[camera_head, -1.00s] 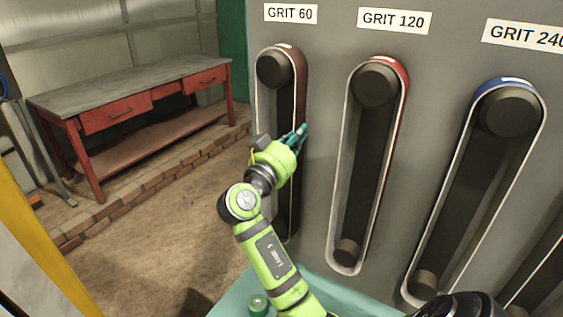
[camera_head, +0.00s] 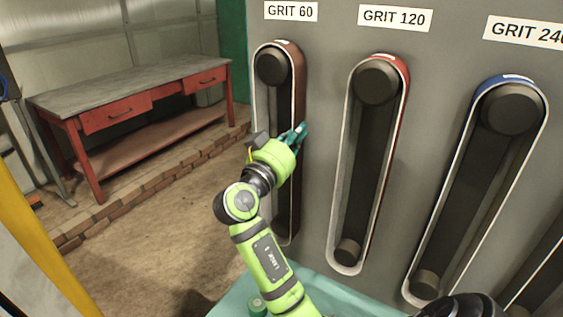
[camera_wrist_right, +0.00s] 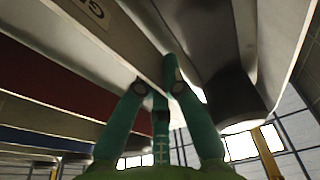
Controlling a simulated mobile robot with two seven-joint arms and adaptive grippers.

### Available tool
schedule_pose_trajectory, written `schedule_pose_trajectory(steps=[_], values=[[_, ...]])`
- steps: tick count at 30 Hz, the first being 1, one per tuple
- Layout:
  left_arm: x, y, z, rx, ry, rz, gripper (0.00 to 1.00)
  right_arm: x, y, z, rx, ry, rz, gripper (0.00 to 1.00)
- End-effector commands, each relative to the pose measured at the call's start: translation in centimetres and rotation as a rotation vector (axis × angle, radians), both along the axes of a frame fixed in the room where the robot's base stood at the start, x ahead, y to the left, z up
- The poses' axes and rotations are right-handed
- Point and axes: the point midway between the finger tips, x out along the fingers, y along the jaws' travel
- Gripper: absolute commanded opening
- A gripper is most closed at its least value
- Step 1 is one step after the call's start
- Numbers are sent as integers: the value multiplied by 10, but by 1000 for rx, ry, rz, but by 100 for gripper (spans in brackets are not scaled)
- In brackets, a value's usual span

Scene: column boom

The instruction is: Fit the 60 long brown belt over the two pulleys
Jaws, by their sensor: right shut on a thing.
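The brown belt (camera_head: 298,85) hangs under the GRIT 60 label as a long upright loop with a pale edge. Its top goes round the dark upper pulley (camera_head: 271,67). My right arm covers much of the lower part of the loop, and the lower pulley is hidden, so I cannot tell how the belt sits there. My right gripper (camera_head: 303,130), with teal fingers, is shut on the right-hand run of the belt, below the upper pulley. In the right wrist view its fingertips (camera_wrist_right: 169,78) meet at the belt's edge. My left gripper is not in view.
The GRIT 120 belt (camera_head: 406,75) and the blue GRIT 240 belt (camera_head: 467,125) hang on their pulleys to the right, on the grey panel (camera_head: 330,60). A red workbench (camera_head: 110,85) stands at the left.

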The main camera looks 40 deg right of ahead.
Motion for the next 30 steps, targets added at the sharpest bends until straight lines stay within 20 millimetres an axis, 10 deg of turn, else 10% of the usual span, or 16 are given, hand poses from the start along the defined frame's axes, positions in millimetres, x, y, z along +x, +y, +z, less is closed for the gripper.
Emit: schedule_pose_trajectory(steps=[30], values=[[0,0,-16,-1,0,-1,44,-12,40,0,1,-3,2,0]])
